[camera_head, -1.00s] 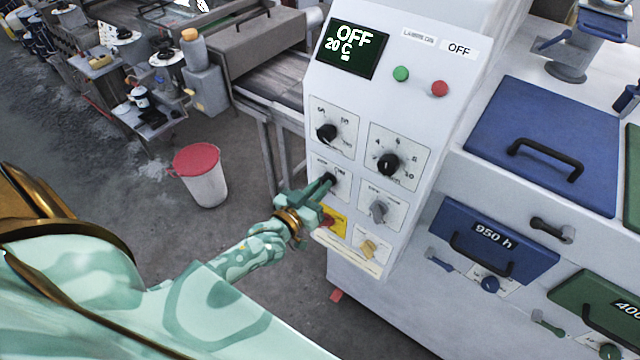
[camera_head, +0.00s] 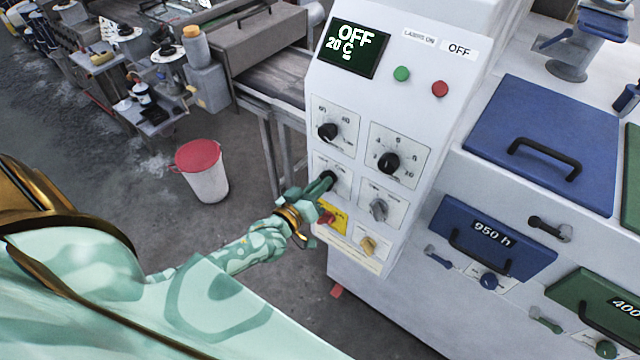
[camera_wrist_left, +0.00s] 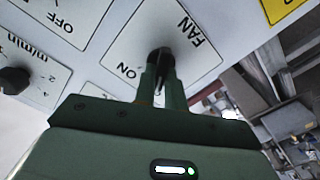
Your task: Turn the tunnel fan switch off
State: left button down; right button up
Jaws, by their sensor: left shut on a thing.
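The fan switch (camera_wrist_left: 160,58) is a small dark knob on a white plate marked FAN and ON, seen in the left wrist view. My left gripper (camera_wrist_left: 157,85) is shut on it, with the green fingers on both sides of the knob. In the head view the left gripper (camera_head: 322,186) reaches the plate at the lower left of the white control panel (camera_head: 400,110), and the fingers cover much of the switch (camera_head: 330,176). Which mark the switch points to is hard to tell. My right gripper is not in view.
Close by on the panel are a black dial (camera_head: 327,131), a larger black dial (camera_head: 388,163), a grey switch (camera_head: 379,209), a yellow switch (camera_head: 368,244) and a red knob on a yellow plate (camera_head: 331,215). A lidded bucket (camera_head: 203,180) stands on the floor at left.

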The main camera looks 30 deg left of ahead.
pick_arm(q)
jog(key=c, duration=1.5)
grip_release()
jog(key=shift+o, duration=0.2)
jog(key=shift+s, duration=0.1)
jog(key=s+a+b, duration=0.1)
jog(key=s, duration=1.5)
jog(key=shift+a, duration=0.15)
